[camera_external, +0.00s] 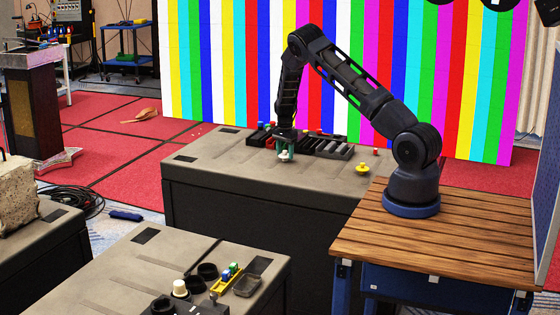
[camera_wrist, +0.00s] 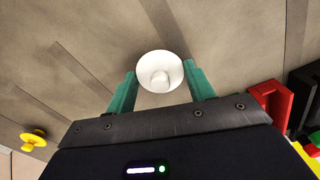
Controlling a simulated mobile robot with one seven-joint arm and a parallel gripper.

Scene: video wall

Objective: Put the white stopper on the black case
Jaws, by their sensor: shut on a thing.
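The white stopper (camera_wrist: 160,72) is round with a small knob, and sits between the teal fingertips of my gripper (camera_wrist: 160,88) in the wrist view. My gripper (camera_external: 285,153) is shut on it, at the front of the black case (camera_external: 333,148) in the external view. The black case is a long, low, dark tray with colored pieces in and around it, on the grey-topped bench. A dark part of it (camera_wrist: 306,85) seems to show at the right of the wrist view. I cannot tell whether the stopper touches the bench.
A yellow knobbed piece (camera_external: 362,168) lies right of my gripper on the bench (camera_external: 225,170). A small red piece (camera_external: 376,152) stands near it. The bench's left part is mostly clear. A nearer bench (camera_external: 150,260) holds a cream stopper-like piece (camera_external: 180,287) and black cups (camera_external: 207,271).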

